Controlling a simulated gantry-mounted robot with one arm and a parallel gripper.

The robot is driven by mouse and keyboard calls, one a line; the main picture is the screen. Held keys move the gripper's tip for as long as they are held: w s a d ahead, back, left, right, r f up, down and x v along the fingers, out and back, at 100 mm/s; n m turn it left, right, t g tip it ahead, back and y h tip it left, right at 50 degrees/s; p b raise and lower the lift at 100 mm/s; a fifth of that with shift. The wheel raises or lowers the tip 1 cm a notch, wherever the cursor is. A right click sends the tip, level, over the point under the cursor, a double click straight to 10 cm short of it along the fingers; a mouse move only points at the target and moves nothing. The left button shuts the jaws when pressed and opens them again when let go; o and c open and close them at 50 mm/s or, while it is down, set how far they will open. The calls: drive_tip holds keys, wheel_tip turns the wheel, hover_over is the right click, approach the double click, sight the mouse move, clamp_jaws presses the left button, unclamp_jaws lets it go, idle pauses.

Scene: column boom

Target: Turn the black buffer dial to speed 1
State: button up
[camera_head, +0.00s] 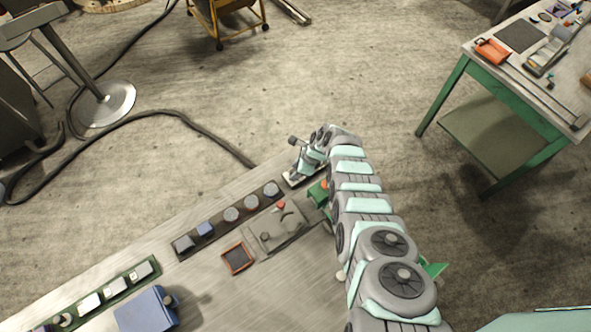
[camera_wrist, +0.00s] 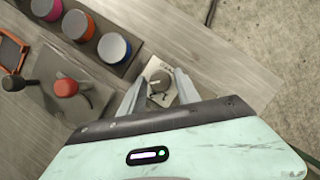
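The buffer dial (camera_wrist: 159,84) is a small dark knob on a pale plate with faint markings, near the end of the wooden bench in the wrist view. I cannot read which speed it points to. My gripper (camera_wrist: 158,78) is open above it, with one finger on each side of the dial. I cannot tell whether the fingers touch it. In the head view the pale plate (camera_head: 291,180) shows at the bench edge under my wrist, and the dial itself is hidden there.
A row of round parts, among them an orange one (camera_wrist: 78,25) and a blue one (camera_wrist: 114,47), stands left of the dial. A red knob (camera_wrist: 66,87) and a black knob (camera_wrist: 14,83) are further left. The bench edge (camera_wrist: 225,45) is close by on the right.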

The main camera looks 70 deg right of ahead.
clamp_jaws()
